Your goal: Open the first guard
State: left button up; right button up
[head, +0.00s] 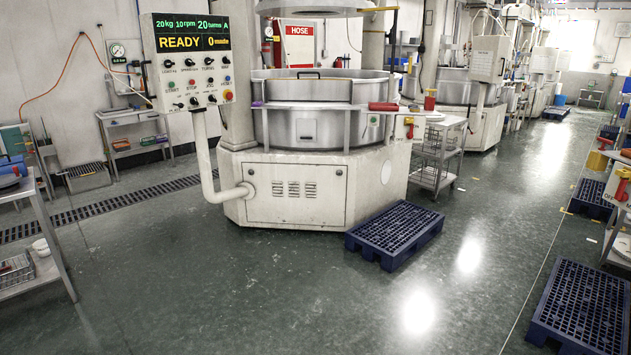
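The nearest lapping machine (290,170) stands ahead of me, left of the picture's middle. A curved bare-metal guard (300,128) wraps around the front of its top. A dark handle (308,74) sits at the upper edge of the metalwork. A rail crosses the guard's front, with a red grip (383,106) at its right end and a small purple piece at its left end. The guard appears closed around the machine. A control panel (193,60) on a bent white post reads READY. Neither of my grippers is in view.
A blue pallet (395,232) lies on the floor at the machine's front right. A wire-shelf cart (438,150) stands right of the machine. More machines line the aisle behind. Benches stand at the left edge, another pallet (585,310) at lower right. The floor in front is clear.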

aim_at(298, 89)
jog(key=i, duration=4.95)
